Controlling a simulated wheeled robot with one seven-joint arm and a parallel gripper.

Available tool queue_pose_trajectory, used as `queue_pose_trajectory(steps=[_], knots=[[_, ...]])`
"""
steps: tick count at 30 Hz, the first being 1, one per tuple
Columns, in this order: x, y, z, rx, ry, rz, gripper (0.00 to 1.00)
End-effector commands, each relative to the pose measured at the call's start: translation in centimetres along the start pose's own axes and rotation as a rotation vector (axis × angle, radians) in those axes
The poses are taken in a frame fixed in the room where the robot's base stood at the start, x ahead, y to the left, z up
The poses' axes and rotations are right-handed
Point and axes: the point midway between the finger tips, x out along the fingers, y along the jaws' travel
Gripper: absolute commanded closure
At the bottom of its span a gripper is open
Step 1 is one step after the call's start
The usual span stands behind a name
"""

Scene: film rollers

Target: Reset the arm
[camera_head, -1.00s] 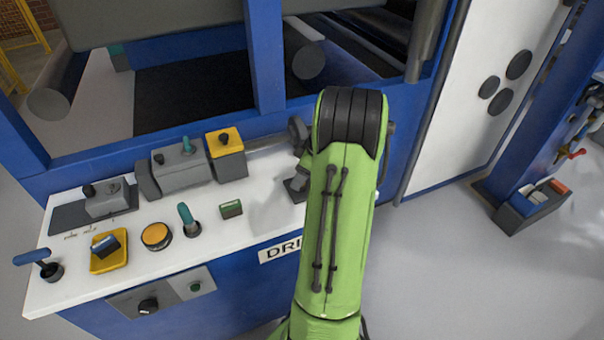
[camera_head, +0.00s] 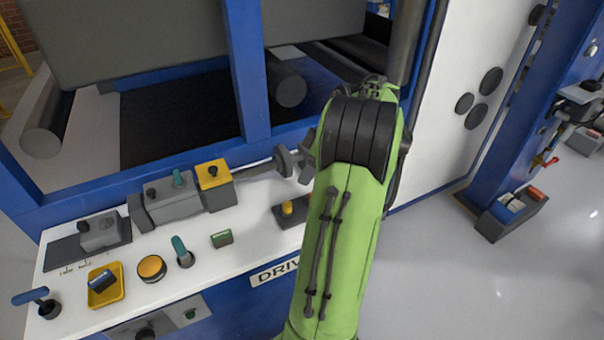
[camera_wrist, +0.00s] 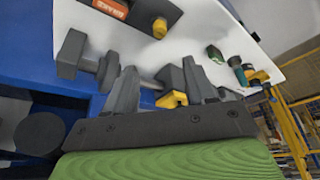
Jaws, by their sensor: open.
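My green arm (camera_head: 340,240) reaches up across the head view, past the right end of the white control panel (camera_head: 225,265). Its black joint hides most of my gripper there. In the wrist view my gripper (camera_wrist: 162,85) shows two dark grey fingers held apart, with nothing gripped. The panel's controls lie beyond the fingers. The grey shaft with a round end (camera_head: 283,160) is just left of my arm; a grey end piece (camera_wrist: 70,55) also shows left of the fingers in the wrist view.
The panel carries a yellow-topped grey box (camera_head: 213,172), a yellow knob (camera_head: 287,208) on a dark base, an orange button (camera_head: 151,268), a teal lever (camera_head: 181,250) and a blue lever (camera_head: 32,296). Blue machine frame (camera_head: 250,70) stands behind. Grey floor (camera_head: 430,270) is open at right.

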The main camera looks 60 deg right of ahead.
Motion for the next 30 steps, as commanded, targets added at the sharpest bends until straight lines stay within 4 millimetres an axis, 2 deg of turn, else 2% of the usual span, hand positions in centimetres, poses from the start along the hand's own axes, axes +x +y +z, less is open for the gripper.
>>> queue_pose_trajectory(steps=[19, 20, 22, 23, 26, 27, 29, 30], knots=[[-0.2, 0.0, 0.0, -0.001, 0.000, 0.000, 0.45], [-0.3, -0.1, -0.2, -0.001, 0.000, 0.000, 0.45], [-0.8, -1.1, -1.9, -0.004, -0.004, 0.004, 0.45], [-1.2, -2.0, -3.2, -0.002, -0.008, 0.006, 0.45], [-3.2, -7.2, -9.0, 0.011, -0.023, 0.022, 0.45], [-4.0, -10.1, -11.1, 0.025, -0.028, 0.031, 0.45], [-5.4, -14.7, -13.5, 0.047, -0.030, 0.046, 0.45], [-6.3, -17.9, -14.6, 0.060, -0.028, 0.057, 0.45]])
